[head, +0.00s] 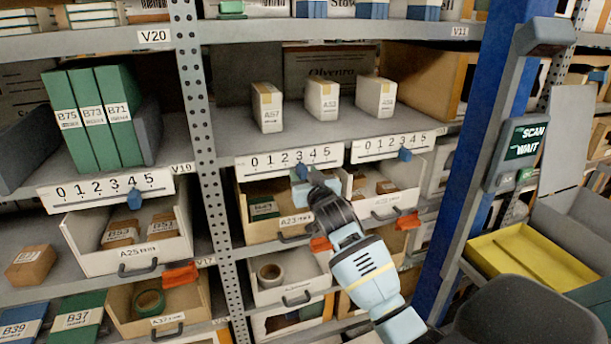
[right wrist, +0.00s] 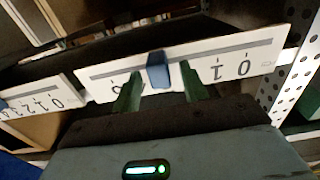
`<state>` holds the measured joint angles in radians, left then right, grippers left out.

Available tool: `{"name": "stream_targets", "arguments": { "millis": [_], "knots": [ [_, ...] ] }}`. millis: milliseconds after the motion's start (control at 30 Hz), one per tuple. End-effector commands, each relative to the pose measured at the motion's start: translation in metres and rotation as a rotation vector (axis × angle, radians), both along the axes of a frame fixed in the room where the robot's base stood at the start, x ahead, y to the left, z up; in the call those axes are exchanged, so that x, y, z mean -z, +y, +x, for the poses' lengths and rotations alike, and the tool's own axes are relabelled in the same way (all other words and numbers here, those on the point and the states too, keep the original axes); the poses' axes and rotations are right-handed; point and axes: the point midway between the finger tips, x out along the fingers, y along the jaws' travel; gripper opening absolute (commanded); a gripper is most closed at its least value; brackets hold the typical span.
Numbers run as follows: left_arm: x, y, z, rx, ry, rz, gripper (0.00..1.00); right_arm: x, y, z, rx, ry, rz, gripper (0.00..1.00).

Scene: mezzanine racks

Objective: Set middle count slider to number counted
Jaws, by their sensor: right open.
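The middle count slider strip (head: 262,162) is a white plate numbered 0 to 5 on the shelf edge. Its blue knob (head: 301,172) stands near the 3, partly hidden by my right gripper (head: 308,180). In the upside-down right wrist view the blue knob (right wrist: 158,70) lies between the two open green fingertips of the right gripper (right wrist: 160,90), with gaps showing on both sides. The digits behind the fingers are hidden. Three white boxes, A57 (head: 267,108), one in the middle (head: 322,100) and one at right (head: 375,98), stand on the shelf above. My left gripper is out of view.
A perforated upright (head: 200,110) is left of the middle strip; a blue post (head: 470,170) is on the right. Drawers hang below.

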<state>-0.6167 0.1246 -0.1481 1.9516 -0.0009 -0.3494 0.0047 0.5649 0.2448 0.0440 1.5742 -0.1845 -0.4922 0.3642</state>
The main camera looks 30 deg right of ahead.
Motion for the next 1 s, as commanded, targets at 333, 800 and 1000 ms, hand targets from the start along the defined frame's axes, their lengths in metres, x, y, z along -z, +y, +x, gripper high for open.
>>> {"name": "stream_targets", "arguments": {
  "millis": [333,800,1000],
  "knots": [
    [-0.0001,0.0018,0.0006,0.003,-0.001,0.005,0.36,0.0003,-0.0005,0.002,0.0,0.0,0.0,0.42],
    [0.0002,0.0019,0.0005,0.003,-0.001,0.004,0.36,0.0006,-0.0004,0.0018,0.0,0.001,0.001,0.0],
    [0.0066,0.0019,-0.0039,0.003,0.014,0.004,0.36,0.005,0.0036,0.0107,0.001,0.005,0.004,0.0]
  ]
}}
